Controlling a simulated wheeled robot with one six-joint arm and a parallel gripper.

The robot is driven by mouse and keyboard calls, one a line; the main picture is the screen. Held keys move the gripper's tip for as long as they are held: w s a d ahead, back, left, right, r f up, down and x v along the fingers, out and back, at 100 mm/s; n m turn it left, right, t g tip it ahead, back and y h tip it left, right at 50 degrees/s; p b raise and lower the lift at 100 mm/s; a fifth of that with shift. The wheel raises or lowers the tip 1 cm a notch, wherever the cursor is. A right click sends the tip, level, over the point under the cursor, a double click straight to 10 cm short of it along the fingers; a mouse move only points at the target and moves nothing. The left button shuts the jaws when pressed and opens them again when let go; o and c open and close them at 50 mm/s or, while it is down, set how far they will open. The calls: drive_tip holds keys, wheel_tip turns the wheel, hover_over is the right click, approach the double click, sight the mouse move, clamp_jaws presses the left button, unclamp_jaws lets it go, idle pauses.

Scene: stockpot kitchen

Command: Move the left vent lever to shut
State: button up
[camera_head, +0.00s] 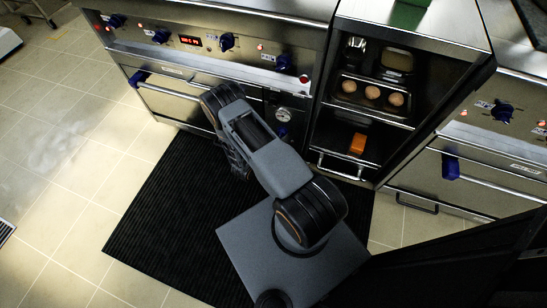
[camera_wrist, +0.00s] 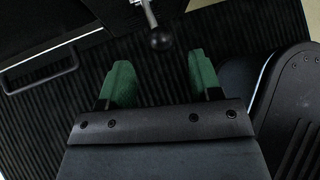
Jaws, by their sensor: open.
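In the wrist view a lever, a thin metal rod (camera_wrist: 149,12) ending in a dark ball knob (camera_wrist: 160,40), hangs in from the top edge. My gripper (camera_wrist: 158,80) is open, its two green fingertips apart and empty. The knob is just beyond the fingertips, roughly in line with the gap and not between them. The lever's base is out of the wrist view. In the head view my arm covers part of the oven front (camera_head: 178,104), and I cannot make out this lever or the gripper's fingertips there.
A dark bar handle (camera_wrist: 40,72) is at left in the wrist view. In the head view, blue knobs (camera_head: 227,41) line the stove panel, and a gauge (camera_head: 284,115) is right of my arm. An open cabinet holds a tray of eggs (camera_head: 372,92). A black ribbed mat (camera_head: 172,205) covers the floor.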

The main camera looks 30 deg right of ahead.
drive_tip(key=p+v, duration=0.1)
drive_tip(key=v, duration=0.6)
drive_tip(key=shift+a, duration=0.15)
idle(0.3)
drive_tip(key=s+a+r+m+y+p, duration=0.2)
drive_tip(key=r+m+p, duration=0.6)
drive_tip(key=r, duration=1.4)
drive_tip(key=s+a+r+m+y+p, duration=0.1)
drive_tip(key=s+r+m+y+p, duration=0.2)
drive_tip(key=r, duration=2)
drive_tip(key=s+a+r+m+t+y+p, duration=0.1)
drive_tip(key=r+m+y+p, duration=0.3)
drive_tip(key=r+m+p, duration=0.8)
wheel_tip(320, 180, up, 11)
drive_tip(key=s+a+p, duration=0.1)
drive_tip(key=p, duration=0.2)
drive_tip(key=shift+s+a+r+m, duration=0.2)
drive_tip(key=shift+s+a+m, duration=0.1)
drive_tip(key=shift+m, duration=0.1)
drive_tip(key=shift+c, duration=0.4)
